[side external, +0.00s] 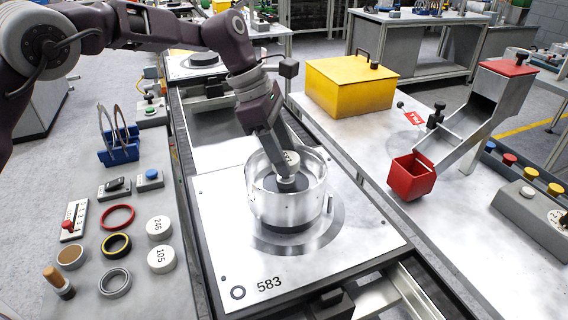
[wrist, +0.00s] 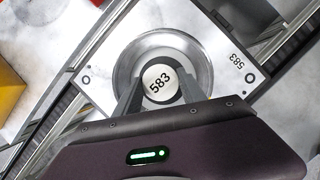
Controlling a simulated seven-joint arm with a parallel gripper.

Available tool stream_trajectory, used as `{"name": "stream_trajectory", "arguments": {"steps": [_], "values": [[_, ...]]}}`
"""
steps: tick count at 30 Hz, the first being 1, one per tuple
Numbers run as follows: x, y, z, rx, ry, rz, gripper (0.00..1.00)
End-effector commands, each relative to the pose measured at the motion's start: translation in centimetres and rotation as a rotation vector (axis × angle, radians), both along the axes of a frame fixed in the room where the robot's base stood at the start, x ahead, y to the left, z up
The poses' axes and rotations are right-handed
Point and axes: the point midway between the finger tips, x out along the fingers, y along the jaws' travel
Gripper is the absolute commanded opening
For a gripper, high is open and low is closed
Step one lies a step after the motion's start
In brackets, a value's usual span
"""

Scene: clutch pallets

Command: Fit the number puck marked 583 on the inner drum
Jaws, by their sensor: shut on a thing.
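The white number puck marked 583 (wrist: 158,80) sits between the two fingers of my gripper (wrist: 160,88) in the wrist view. My gripper (side external: 287,166) is shut on it and reaches down inside the shiny metal drum housing (side external: 262,205) in the side view. The puck (side external: 292,157) shows there partly, behind a finger, over the dark inner drum. I cannot tell whether the puck touches the inner drum. The housing stands on a metal pallet (side external: 225,225) marked 583 at its front corner.
Pucks marked 246 (side external: 159,228) and 105 (side external: 161,259) lie on the left bench with several rings and a blue rack (side external: 119,147). On the right bench stand a yellow box (side external: 345,90) and a red bin (side external: 410,178) under a chute. The housing wall surrounds my fingers closely.

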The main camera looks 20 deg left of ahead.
Motion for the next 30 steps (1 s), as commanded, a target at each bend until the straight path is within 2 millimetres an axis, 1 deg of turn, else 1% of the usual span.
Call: {"name": "stream_trajectory", "arguments": {"steps": [1, 4, 12, 26, 27, 29, 30], "values": [[0.0, 0.0, -1.0, -0.001, 0.004, 0.002, 0.1], [0.0, 0.0, -2.1, -0.001, 0.001, 0.001, 0.1], [0.0, 0.0, -2.3, -0.001, -0.001, 0.0, 0.1], [0.0, 0.0, -3.4, -0.002, -0.001, 0.0, 0.1], [0.0, 0.0, -3.4, -0.002, -0.001, 0.0, 0.55], [0.0, 0.0, -3.4, -0.002, -0.001, 0.0, 0.67], [0.0, 0.0, -3.4, -0.002, -0.001, 0.0, 0.69]]}}
